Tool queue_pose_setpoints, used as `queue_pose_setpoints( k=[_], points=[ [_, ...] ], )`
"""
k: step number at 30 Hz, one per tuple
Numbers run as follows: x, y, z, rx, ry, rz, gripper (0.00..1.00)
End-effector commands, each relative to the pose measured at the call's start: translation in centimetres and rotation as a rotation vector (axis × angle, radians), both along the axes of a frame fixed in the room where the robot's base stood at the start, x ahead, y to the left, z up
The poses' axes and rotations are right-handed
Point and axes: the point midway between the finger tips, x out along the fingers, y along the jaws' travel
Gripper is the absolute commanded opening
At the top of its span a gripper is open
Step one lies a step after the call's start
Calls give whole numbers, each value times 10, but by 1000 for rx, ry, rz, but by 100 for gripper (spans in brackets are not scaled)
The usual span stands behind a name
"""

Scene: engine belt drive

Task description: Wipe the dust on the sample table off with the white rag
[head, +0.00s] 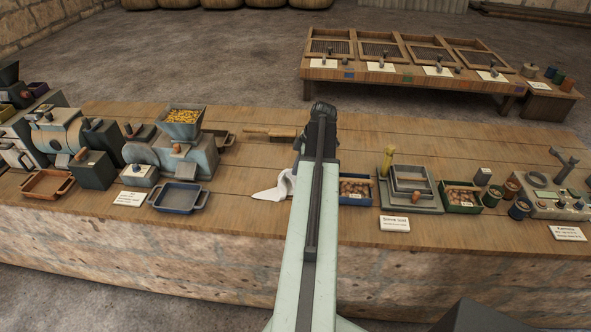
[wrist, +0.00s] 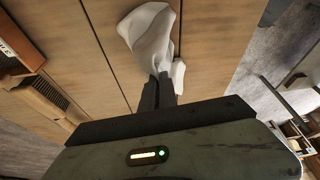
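The white rag (head: 275,188) shows just left of my arm in the head view, low over the long wooden table (head: 235,180). In the wrist view the rag (wrist: 150,32) is bunched at the tip of my gripper (wrist: 160,80), whose dark fingers are close together on it. The wrist view has table planks behind the rag; I cannot tell whether the rag touches them. In the head view my arm hides the gripper's fingers. I cannot make out dust on the wood, nor which table is the sample table.
A mill with a yellow-filled hopper (head: 183,122) and a blue tray (head: 180,197) stand left. A wooden brush-like thing (head: 270,132) lies behind the rag. A blue box (head: 355,190) and stacked sieves (head: 411,181) stand right. A low table (head: 400,72) with screened frames stands behind.

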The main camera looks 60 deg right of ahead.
Motion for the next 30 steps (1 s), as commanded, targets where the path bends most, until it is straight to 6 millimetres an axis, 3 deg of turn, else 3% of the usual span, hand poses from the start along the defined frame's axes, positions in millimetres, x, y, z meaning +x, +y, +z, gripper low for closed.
queue_pose_setpoints(
  k=[1, 14, 23, 30],
  points=[
    [0, 0, -14, 0, 0, 0, 0],
    [1, 0, -65, 0, 0, 0, 0],
    [1, 1, -65, 0, 0, 0, 0],
    [1, 1, -65, 0, 0, 0, 67]
  ],
)
